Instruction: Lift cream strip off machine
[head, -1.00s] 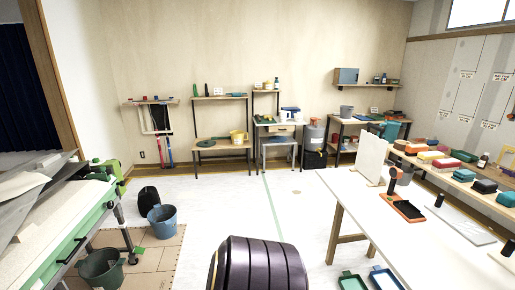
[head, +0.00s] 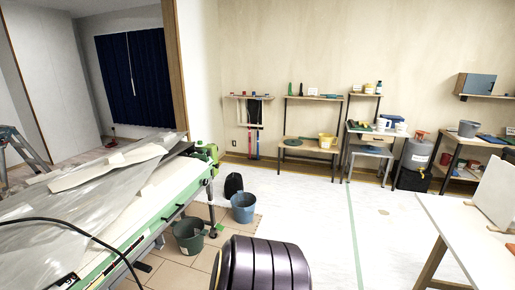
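The wallpaper machine (head: 135,240), a long green-and-white frame, stands at the left of the head view. A cream strip (head: 108,167) lies across its top, over crumpled grey translucent sheeting (head: 60,215). The strip looks slightly bent, and a smaller cream piece shows at its right end. Neither of my grippers is in view, so I cannot see whether they hold anything.
A blue bucket (head: 243,208) and a dark green bucket (head: 189,237) stand on the floor right of the machine, with a black bag (head: 233,186) behind. A white-topped table (head: 455,225) is at the right.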

